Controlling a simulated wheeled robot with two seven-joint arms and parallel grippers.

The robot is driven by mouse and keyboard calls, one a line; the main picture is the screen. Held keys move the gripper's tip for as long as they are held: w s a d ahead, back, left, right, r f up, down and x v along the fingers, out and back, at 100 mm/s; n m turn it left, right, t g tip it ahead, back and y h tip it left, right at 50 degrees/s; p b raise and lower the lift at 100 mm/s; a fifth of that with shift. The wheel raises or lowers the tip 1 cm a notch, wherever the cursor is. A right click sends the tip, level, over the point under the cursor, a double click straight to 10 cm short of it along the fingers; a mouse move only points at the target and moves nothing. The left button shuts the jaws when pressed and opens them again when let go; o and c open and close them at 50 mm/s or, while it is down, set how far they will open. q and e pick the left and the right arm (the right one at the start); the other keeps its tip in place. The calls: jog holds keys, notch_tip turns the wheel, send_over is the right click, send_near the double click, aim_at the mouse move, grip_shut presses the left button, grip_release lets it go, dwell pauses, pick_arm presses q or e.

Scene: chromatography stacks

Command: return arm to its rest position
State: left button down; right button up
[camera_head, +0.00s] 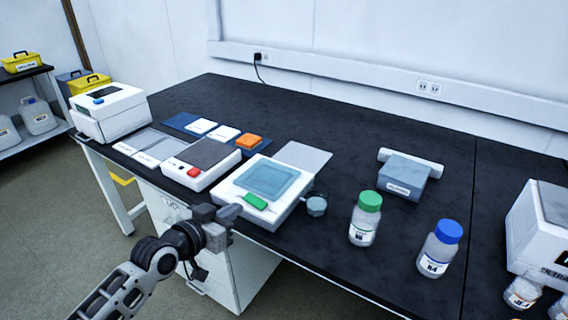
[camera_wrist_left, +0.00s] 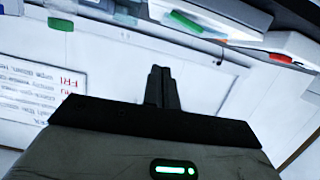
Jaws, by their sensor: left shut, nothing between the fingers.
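My left arm comes in from the lower left in the head view. Its gripper (camera_head: 228,213) is at the front edge of the black bench, beside the white device with the blue-grey window (camera_head: 268,180) and green button. In the left wrist view the two dark fingers (camera_wrist_left: 161,88) are together with nothing between them. The white cabinet front with a written sheet (camera_wrist_left: 40,85) lies beyond them. My right gripper is in neither view.
A white device with a red button (camera_head: 200,165) stands left of the windowed one. A green-capped bottle (camera_head: 365,220) and a blue-capped bottle (camera_head: 438,250) stand to the right. A grey box (camera_head: 403,178) is behind them. Floor space is open at lower left.

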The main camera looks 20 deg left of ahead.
pick_arm(q)
jog(key=s+d+f+m+g, duration=0.1)
jog(key=s+d+f+g, duration=0.3)
jog(key=s+d+f, duration=1)
jog(key=s+d, duration=0.2)
jog(key=shift+s+d+f+m+g+h, duration=0.2)
jog(key=shift+s+d+m+g+h, duration=0.1)
jog(key=shift+s+g, duration=0.1)
